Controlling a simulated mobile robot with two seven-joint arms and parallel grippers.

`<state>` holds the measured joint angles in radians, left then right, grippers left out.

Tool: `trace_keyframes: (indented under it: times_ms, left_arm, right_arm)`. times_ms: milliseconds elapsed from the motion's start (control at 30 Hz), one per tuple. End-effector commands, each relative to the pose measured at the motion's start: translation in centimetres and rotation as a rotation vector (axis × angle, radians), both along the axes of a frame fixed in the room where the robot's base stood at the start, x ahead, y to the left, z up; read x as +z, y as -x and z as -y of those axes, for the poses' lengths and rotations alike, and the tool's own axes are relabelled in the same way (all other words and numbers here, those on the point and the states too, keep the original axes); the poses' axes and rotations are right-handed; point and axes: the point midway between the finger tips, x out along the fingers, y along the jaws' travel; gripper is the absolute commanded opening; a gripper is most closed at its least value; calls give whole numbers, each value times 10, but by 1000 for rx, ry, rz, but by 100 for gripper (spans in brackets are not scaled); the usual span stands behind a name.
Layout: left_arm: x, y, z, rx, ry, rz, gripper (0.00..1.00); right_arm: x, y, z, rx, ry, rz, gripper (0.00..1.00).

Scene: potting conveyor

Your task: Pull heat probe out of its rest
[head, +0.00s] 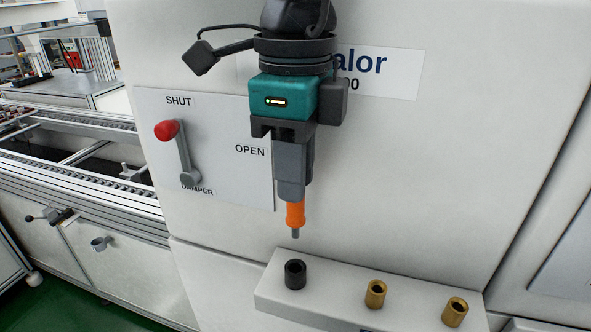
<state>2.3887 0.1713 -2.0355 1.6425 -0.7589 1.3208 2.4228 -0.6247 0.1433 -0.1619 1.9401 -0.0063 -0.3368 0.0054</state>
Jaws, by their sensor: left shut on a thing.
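The heat probe (295,214) shows an orange body with a short grey tip pointing down. My left gripper (291,190) is shut on it, and the fingers hide its upper part. The probe hangs about upright in the air, its tip above and apart from a black ring-shaped socket (295,276), which looks like its rest. The socket stands at the left end of a pale ledge (335,302), and its hole shows empty. My right gripper is not in view.
Two brass sockets, a middle one (375,295) and a right one (455,312), stand on the ledge. A red-knobbed damper lever (180,152) is on the panel to the left, its knob near SHUT. A conveyor (70,165) runs at far left.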

Motion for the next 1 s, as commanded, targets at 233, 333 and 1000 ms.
trace_keyframes:
  times_ms: [233,333,1000]
  left_arm:
    - [23,0,0,-1,0,1,0]
    - [32,0,0,-1,1,1,0]
    - [58,0,0,0,1,0,0]
  right_arm:
    - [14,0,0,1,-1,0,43]
    - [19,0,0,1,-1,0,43]
    - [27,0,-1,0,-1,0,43]
